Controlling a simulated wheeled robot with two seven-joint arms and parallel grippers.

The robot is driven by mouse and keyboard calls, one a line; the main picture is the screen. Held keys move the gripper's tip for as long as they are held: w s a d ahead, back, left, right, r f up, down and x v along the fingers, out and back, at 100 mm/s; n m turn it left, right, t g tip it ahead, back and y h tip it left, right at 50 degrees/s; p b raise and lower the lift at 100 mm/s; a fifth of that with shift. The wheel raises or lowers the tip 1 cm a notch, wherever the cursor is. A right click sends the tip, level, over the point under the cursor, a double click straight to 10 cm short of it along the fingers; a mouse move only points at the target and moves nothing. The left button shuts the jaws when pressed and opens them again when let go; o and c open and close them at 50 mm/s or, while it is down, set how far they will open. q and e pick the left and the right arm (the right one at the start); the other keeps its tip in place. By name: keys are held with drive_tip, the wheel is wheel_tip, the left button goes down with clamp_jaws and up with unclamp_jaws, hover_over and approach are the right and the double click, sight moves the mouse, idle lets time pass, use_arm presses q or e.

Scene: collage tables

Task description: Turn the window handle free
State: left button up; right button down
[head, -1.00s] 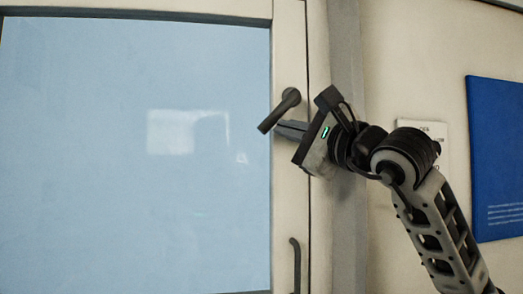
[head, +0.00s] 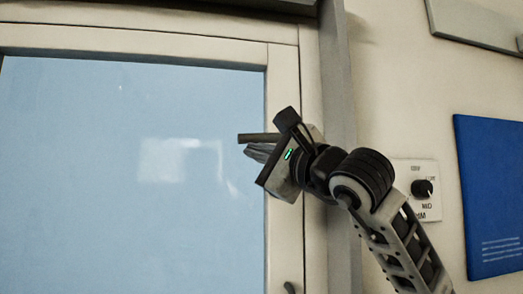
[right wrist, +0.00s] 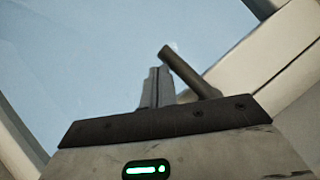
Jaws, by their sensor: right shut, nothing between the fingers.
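The dark window handle (head: 256,137) lies about level on the right side of the window frame, its free end pointing left over the pane. Its pivot is hidden behind my right gripper. My right gripper (head: 248,152) is shut with nothing between its fingers, and its fingers lie just under the handle. In the right wrist view the handle (right wrist: 188,70) slants beside the shut finger tips (right wrist: 157,75), to their right; I cannot tell whether they touch. The window pane (head: 120,200) is light blue with a pale reflection. My left gripper is not in view.
A dark curved pull (head: 290,287) shows at the bottom edge on the frame. A white plate with a black knob (head: 422,188) and a blue board (head: 490,170) are on the wall to the right. A grey ledge (head: 475,22) is at top right.

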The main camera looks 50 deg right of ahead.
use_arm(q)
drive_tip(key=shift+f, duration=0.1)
use_arm(e)
drive_tip(key=shift+r, duration=0.15)
drive_tip(key=shift+a, duration=0.1)
idle(0.4)
